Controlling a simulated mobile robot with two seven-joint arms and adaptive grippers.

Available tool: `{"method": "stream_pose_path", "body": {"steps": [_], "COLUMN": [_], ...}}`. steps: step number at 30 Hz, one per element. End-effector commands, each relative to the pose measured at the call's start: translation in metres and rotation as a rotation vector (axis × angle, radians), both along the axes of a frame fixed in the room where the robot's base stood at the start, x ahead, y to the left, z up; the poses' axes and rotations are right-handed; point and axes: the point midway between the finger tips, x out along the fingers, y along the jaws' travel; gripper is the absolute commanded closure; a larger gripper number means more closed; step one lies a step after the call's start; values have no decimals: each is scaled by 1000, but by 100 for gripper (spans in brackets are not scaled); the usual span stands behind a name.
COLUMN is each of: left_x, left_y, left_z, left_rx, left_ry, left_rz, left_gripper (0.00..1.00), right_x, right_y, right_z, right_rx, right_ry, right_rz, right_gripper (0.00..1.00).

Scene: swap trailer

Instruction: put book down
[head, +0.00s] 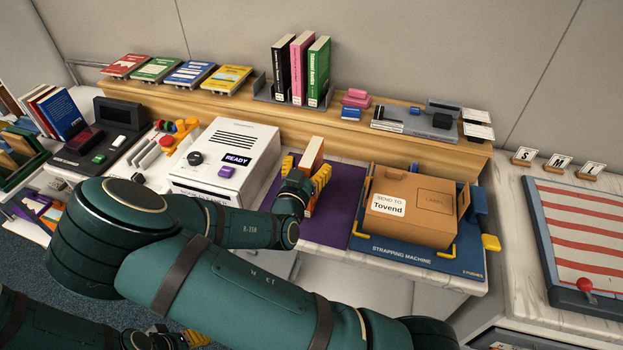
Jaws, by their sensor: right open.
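An upright orange book (313,150) with a pale top stands over the purple mat (334,198). Its lower part is hidden by my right gripper (307,180). The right gripper's yellow fingers are open, one on each side of the book; I cannot tell whether they touch it. My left gripper (172,340) shows only in part at the bottom edge, low and away from the book, and its jaws are not clear.
A white machine marked READY (225,158) stands left of the mat. A cardboard box (415,208) sits on the blue strapping machine (395,250) to the right. Behind, a wooden shelf (290,118) holds three upright books (300,70) and several flat ones.

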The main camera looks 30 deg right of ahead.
Motion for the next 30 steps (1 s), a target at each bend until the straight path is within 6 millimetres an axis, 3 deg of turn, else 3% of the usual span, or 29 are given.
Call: {"method": "stream_pose_path", "body": {"steps": [6, 13, 14, 19, 30], "left_x": [0, 0, 0, 0, 0], "left_y": [0, 0, 0, 0, 0], "left_z": [-1, -1, -1, -1, -1], "left_rx": [0, 0, 0, 0, 0], "left_ry": [1, 1, 1, 1, 1], "left_rz": [-1, -1, -1, 0, 0], "left_gripper": [53, 53, 53, 53, 53], "right_x": [13, 13, 13, 13, 13], "right_y": [-16, -16, -16, -16, -16], "right_z": [0, 0, 0, 0, 1], "right_rx": [0, 1, 1, 1, -1], "right_ry": [0, 1, 1, 1, -2], "right_rz": [-1, 0, 0, 0, -1], "right_gripper": [34, 34, 39, 98, 100]}}
